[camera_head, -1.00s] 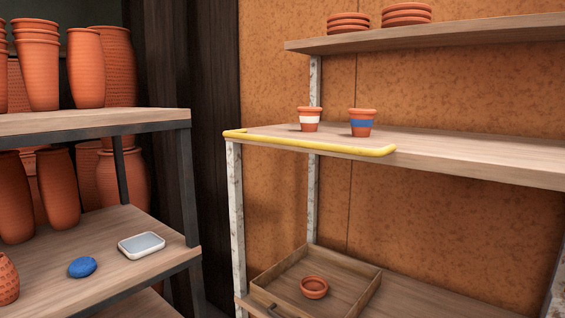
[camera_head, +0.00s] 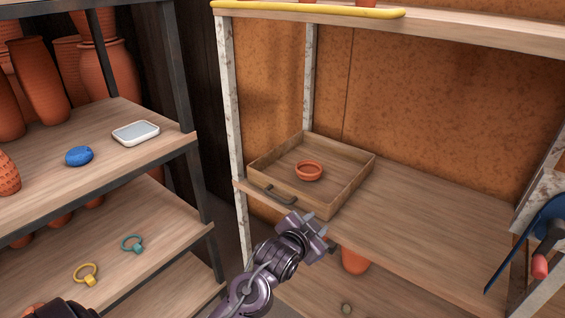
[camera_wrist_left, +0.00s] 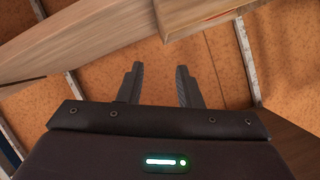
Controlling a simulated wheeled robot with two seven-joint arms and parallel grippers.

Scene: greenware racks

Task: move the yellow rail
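A wooden board crosses the top of that view. My right gripper is not in view.
The wooden tray (camera_head: 333,199) with a dark handle holds a small terracotta bowl (camera_head: 309,170). The lower shelf (camera_head: 440,215) right of it is mostly clear. A left rack holds a blue lump (camera_head: 79,156), a white-rimmed dish (camera_head: 136,133) and two rings. A blue tool (camera_head: 540,235) is at far right.

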